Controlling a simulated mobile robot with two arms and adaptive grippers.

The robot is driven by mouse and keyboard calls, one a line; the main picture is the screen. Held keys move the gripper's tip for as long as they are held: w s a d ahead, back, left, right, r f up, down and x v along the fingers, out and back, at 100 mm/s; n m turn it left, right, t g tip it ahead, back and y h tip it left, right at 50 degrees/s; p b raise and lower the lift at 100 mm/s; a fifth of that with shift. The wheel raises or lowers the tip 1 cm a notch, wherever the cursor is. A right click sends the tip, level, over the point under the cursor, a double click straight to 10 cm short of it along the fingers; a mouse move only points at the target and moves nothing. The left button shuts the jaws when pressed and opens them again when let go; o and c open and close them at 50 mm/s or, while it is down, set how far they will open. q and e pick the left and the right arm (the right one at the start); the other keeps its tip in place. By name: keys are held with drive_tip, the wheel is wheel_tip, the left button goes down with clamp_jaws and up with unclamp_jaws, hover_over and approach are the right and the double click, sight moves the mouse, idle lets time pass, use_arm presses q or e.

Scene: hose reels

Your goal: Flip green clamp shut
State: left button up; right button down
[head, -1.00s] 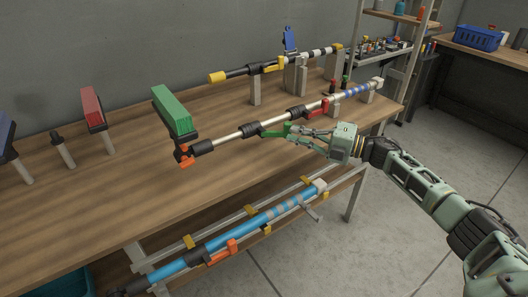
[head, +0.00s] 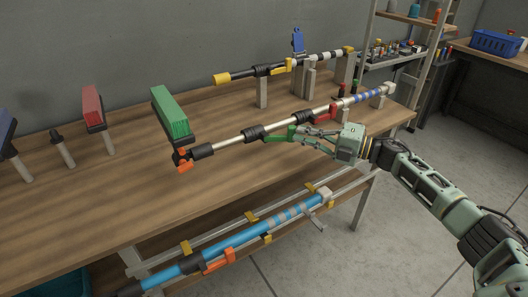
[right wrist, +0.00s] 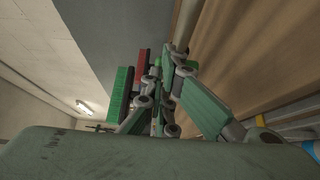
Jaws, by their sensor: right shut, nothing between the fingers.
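The green clamp (head: 278,140) is a lever on the black collar (head: 254,134) of a silver pole (head: 229,142) above the workbench. Its lever lies close along the lower side of the pole. My right gripper (head: 297,134) is shut with nothing between its fingers. Its fingertips are at the right end of the green lever, close to or touching it; I cannot tell which. The right wrist view shows the gripper's green finger links (right wrist: 165,95) close up, and they hide much of the pole. My left gripper is not in view.
A red clamp (head: 325,114) sits farther right on the same pole. A green block (head: 171,110) and a red block (head: 93,105) stand on posts to the left. A yellow-ended pole (head: 237,75) is behind, and a blue pole (head: 255,233) hangs below the bench edge.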

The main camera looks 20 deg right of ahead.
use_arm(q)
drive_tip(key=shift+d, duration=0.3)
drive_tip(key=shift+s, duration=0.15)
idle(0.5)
